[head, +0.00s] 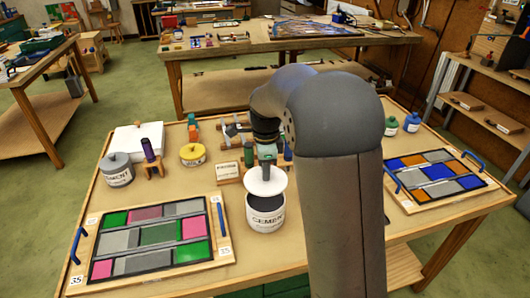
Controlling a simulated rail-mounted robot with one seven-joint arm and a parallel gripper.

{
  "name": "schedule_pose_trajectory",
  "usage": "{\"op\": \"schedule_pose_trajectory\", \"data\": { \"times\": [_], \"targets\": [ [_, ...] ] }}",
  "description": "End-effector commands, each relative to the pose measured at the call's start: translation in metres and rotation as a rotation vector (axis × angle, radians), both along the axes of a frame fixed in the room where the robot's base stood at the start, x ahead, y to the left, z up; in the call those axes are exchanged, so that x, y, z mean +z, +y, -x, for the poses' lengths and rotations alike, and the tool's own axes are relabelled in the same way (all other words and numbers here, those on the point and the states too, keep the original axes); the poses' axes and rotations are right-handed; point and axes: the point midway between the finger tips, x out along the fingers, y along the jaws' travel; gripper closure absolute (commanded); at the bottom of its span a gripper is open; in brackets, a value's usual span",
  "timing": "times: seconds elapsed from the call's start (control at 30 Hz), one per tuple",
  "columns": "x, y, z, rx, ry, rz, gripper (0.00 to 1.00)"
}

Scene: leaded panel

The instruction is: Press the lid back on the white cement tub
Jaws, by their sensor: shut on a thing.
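The white cement tub (266,219) stands on the near middle of the table. Its label reads "CEMENT" in part. Its top is open and dark inside. A round white lid (264,184) is just above the tub, toward its back edge. It covers part of the view of the opening, and I cannot tell whether it touches the rim. My gripper (267,160) is above the lid, shut on it from the top. The fingertips and the lid's knob are small and hard to make out.
A leaded panel (150,238) in a wooden frame lies left of the tub, another (437,176) at the right. A grey cement tub (117,169), a yellow tub (192,154) and a small sign block (228,173) stand behind. Bare tabletop lies in front of the tub.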

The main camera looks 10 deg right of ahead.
Motion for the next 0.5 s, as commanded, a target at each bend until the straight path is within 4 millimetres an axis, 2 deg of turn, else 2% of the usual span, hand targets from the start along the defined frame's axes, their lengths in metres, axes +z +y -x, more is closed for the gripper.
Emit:
{"op": "schedule_pose_trajectory", "data": {
  "times": [0.17,0.5],
  "targets": [
    [0.000,0.000,0.000,-0.106,0.000,0.001,0.98],
    [-0.021,0.000,0.000,-0.109,0.001,0.001,0.98]
  ]
}}
